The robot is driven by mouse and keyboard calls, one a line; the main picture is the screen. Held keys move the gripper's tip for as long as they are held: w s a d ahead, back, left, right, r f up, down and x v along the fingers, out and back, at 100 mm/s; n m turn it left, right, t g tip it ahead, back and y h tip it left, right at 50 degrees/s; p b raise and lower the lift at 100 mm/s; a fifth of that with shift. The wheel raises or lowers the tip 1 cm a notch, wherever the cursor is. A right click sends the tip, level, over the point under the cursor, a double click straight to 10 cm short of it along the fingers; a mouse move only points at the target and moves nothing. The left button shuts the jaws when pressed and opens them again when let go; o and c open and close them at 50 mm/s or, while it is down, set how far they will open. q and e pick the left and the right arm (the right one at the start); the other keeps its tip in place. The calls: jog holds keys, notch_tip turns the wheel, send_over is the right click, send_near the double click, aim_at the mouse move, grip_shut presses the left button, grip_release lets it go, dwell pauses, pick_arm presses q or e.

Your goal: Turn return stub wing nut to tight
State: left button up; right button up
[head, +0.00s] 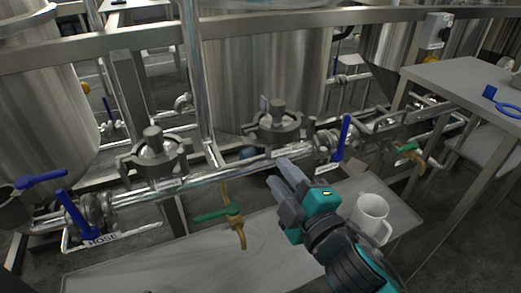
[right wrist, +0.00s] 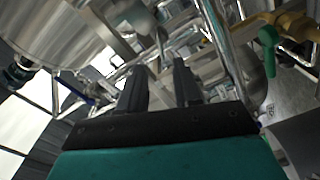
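Two metal clamps sit on the steel pipework in the head view: a left clamp (head: 155,160) and a middle clamp (head: 277,125). A small upright grey wing-like piece (head: 264,104) stands at the middle clamp, possibly the wing nut. I cannot read which fitting is the return stub. My right gripper (head: 282,178) is below and in front of the middle clamp, apart from it. In the right wrist view its two dark fingers (right wrist: 160,88) are spread with nothing between them; pipework lies beyond their tips. My left gripper is not in view.
A white mug (head: 370,216) stands on the low bench (head: 185,262), close beside my right arm. A green-handled tap (head: 218,213) and blue valve levers (head: 342,138) stick out from the pipes. Large steel tanks (head: 265,75) stand behind. A table (head: 465,90) is at the right.

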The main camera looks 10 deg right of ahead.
aim_at(259, 146)
jog(key=b+x, duration=0.1)
jog(key=x, duration=0.8)
jog(key=shift+w, duration=0.1)
grip_shut()
